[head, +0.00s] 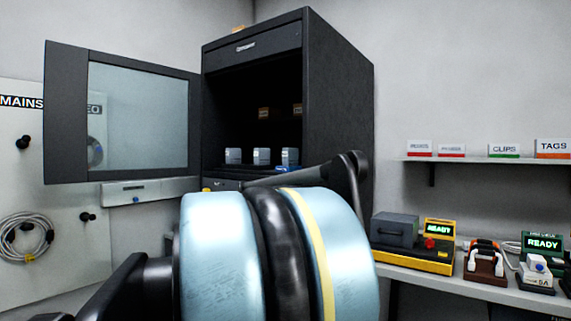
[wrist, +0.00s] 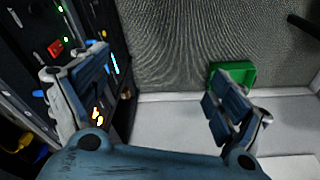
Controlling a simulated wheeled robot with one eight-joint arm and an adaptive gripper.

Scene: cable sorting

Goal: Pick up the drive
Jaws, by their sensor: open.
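I cannot tell for certain which thing is the drive. Several small pale grey boxes (head: 261,156) stand in a row on a shelf inside the dark cabinet (head: 338,110), and any of them might be it; they are too small to tell. In the wrist view my gripper (wrist: 157,82) is open, with its two blue-padded fingers wide apart and nothing between them. A dark panel with small lights (wrist: 88,25) is beside the left finger. In the head view my arm fills the lower middle, and I cannot make out the fingers.
The cabinet's glass door (head: 138,115) stands open to the left. A green bin (wrist: 240,73) is behind the right finger in the wrist view. A bench (head: 490,291) with several devices is at the right, under a labelled shelf (head: 480,160). A coiled cable (head: 25,238) hangs left.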

